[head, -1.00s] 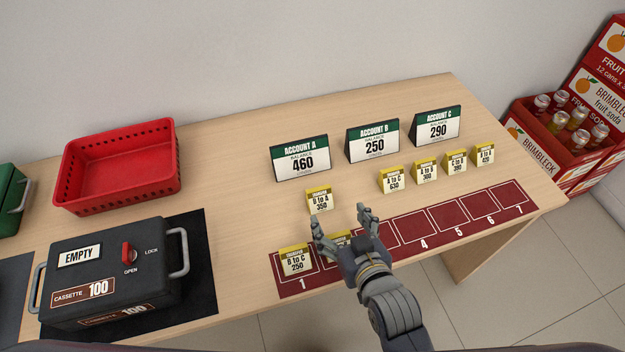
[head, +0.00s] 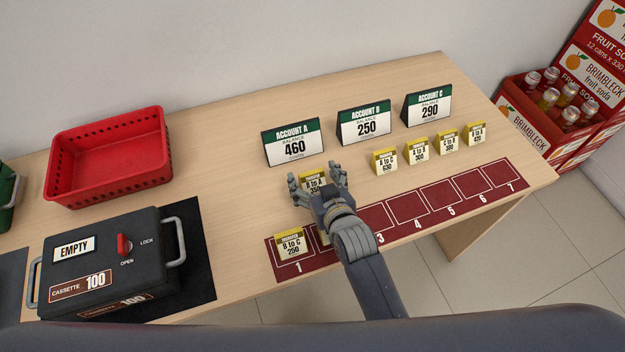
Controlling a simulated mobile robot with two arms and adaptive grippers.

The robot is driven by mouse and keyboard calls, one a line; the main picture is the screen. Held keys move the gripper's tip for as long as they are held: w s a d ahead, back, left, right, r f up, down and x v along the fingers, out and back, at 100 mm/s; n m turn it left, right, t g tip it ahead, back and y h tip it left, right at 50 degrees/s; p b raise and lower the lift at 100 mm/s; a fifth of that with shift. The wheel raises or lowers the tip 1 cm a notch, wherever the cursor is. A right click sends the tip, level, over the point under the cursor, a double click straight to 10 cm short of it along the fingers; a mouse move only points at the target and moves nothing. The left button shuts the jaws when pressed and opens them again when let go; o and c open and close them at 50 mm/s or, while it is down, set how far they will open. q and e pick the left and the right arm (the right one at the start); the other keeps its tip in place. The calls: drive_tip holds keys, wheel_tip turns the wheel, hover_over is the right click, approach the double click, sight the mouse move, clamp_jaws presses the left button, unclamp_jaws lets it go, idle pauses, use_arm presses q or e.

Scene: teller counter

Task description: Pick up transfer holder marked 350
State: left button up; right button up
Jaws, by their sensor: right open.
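The yellow-topped transfer holder marked B to A 350 (head: 312,179) stands on the bare wood in front of the Account A sign. My right gripper (head: 316,181) is open, with its fingers on either side of this holder. The gripper hides the holder's lower part, and I cannot tell whether the fingers touch it. My left gripper is not in view.
The B to C 250 holder (head: 290,246) stands in slot 1 of the red strip (head: 405,207); another behind my wrist is mostly hidden. Several holders, including A to C 630 (head: 385,163), stand right. Account A sign (head: 293,144) is close behind; a black cassette (head: 105,262) stands left.

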drive_tip(key=shift+w+f, duration=0.1)
drive_tip(key=shift+w, duration=0.15)
drive_tip(key=c, duration=1.1)
drive_tip(key=shift+c, duration=0.2)
